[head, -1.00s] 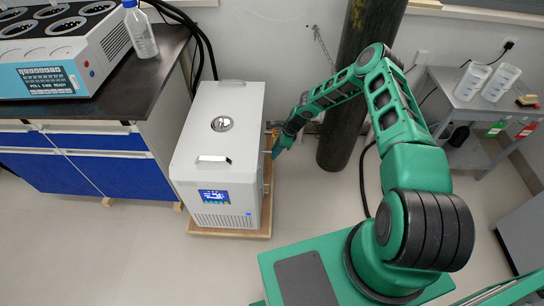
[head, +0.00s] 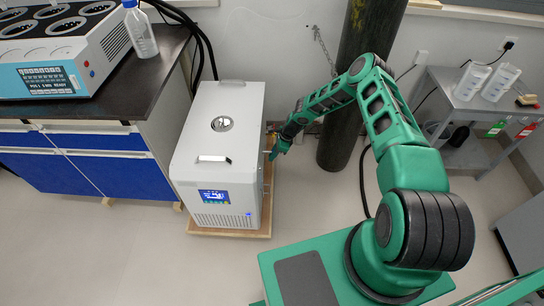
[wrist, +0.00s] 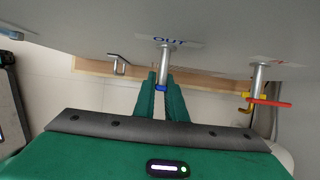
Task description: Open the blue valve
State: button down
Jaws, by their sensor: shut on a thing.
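A blue valve (wrist: 161,88) sits on the metal pipe below the "OUT" label on the side of the white chiller (head: 217,150). In the wrist view my gripper (wrist: 161,79) has its two green fingers on either side of the blue valve, shut on it. The fingers hide part of the valve. In the head view my gripper (head: 275,152) is at the chiller's right side, and the valve cannot be made out there.
A second pipe to the right carries a yellow fitting with a red handle (wrist: 270,101). A small bent metal pipe (wrist: 118,62) is to the left. A dark cylinder (head: 340,135) stands behind my arm. A blue-drawered bench (head: 85,170) is left of the chiller.

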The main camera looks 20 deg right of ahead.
jog(key=shift+w+t, duration=0.1)
jog(key=shift+t, duration=0.3)
jog(key=shift+w+d+r+n+t+h, duration=0.1)
jog(key=shift+w+r+n+t+h, duration=0.5)
jog(key=shift+t, duration=2)
jog(key=shift+w+d+r+n+t+h, duration=0.2)
jog(key=shift+n+t, duration=0.75)
jog(key=shift+t, duration=1.65)
jog(key=shift+w+a+r+n+t+h, duration=0.15)
jog(key=shift+n+t+h, duration=0.5)
jog(key=shift+t, duration=1.95)
jog(key=shift+d, duration=0.1)
jog(key=c, duration=1.8)
grip_release()
jog(key=s, duration=1)
jog(key=shift+s+d+f, duration=0.15)
jog(key=shift+s+d, duration=0.2)
jog(key=shift+d, duration=0.1)
